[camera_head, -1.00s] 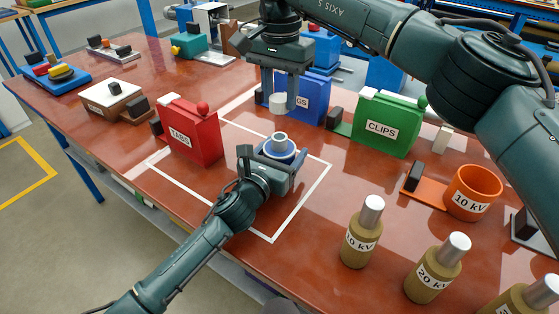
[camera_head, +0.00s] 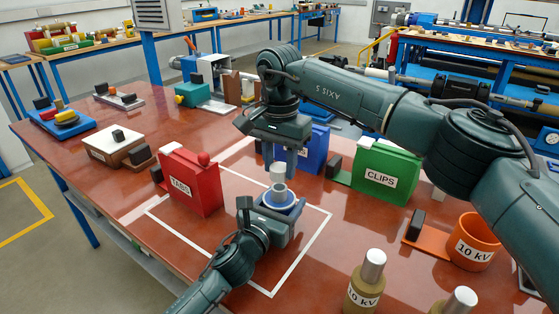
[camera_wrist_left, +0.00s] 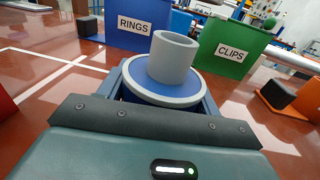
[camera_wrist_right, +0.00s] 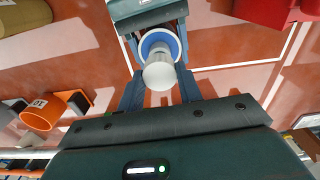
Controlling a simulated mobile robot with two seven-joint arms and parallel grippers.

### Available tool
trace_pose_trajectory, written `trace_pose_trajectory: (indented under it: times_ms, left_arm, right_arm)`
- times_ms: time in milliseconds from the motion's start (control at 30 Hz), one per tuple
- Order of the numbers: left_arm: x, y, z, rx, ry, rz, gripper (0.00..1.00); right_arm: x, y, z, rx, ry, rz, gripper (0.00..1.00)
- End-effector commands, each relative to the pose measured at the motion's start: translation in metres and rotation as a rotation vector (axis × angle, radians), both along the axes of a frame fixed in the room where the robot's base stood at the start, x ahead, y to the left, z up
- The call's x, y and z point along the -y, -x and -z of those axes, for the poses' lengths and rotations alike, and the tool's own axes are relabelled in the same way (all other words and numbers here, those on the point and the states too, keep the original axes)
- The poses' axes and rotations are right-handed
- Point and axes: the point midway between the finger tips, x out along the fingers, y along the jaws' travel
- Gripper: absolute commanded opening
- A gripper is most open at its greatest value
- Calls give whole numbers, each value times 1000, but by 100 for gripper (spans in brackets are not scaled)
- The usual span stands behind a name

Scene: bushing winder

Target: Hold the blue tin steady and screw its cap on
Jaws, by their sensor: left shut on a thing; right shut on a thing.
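The blue tin (camera_head: 268,204) stands in the white-outlined area, with a pale rim and a grey neck on top. In the left wrist view the tin (camera_wrist_left: 135,89) sits upright between the jaws, its neck (camera_wrist_left: 172,60) open at the top. My left gripper (camera_head: 279,207) is shut on the tin from the front. My right gripper (camera_head: 279,165) points down above it, shut on the pale cap (camera_head: 278,172). The cap also shows in the right wrist view (camera_wrist_right: 160,74), in front of the tin.
A red TABS box (camera_head: 192,183) stands left of the tin, a blue box (camera_head: 312,150) behind it and a green CLIPS box (camera_head: 385,172) at right. An orange 10 kV cup (camera_head: 473,245) and khaki bushings (camera_head: 364,290) stand right front. The outlined area is otherwise clear.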

Motion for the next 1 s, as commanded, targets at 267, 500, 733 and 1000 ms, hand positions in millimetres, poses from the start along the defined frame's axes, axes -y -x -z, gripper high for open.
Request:
trace_pose_trajectory:
  times_ms: [267, 500, 733, 1000]
  left_arm:
    - [0, 0, 0, -1, 0, 0, 23]
    - [0, 0, 0, -1, 0, 0, 23]
    - [0, 0, 0, -1, 0, 0, 23]
    - [0, 0, 0, -1, 0, 0, 23]
  right_arm:
    - [0, 0, 9, 0, 0, 0, 14]
    - [0, 0, 9, 0, 0, 0, 14]
    - [0, 0, 16, -1, -1, 0, 14]
    - [0, 0, 27, 0, -1, 1, 14]
